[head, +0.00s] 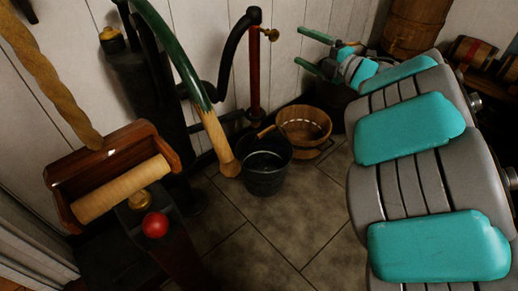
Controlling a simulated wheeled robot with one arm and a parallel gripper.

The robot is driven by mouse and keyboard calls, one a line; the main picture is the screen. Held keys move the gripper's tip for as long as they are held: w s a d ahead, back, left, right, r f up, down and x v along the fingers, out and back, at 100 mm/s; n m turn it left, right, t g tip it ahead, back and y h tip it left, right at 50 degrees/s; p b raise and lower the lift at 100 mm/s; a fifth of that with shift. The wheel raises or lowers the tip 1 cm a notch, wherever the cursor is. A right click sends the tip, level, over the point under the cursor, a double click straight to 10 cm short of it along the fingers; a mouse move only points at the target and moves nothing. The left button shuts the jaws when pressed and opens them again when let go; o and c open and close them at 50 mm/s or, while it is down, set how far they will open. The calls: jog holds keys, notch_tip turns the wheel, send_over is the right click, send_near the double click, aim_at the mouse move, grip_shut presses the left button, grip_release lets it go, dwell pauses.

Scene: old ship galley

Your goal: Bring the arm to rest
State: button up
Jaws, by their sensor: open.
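My arm (412,190), grey with teal pads, fills the right side of the head view and reaches away toward the white plank wall. My gripper (299,46) is at its far end, near the top middle. Its two green fingers are spread apart and point left, with nothing between them. The gripper appears in front of the wall, to the right of the red standpipe (255,75). I cannot tell how far it is from either.
A dark metal bucket (264,178) and a wooden tub (305,128) stand on the tiled floor. Barrels (415,25) stand behind my arm. The central floor is clear.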

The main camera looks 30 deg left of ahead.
jog(key=shift+s+d, duration=0.15)
jog(key=shift+d, duration=0.2)
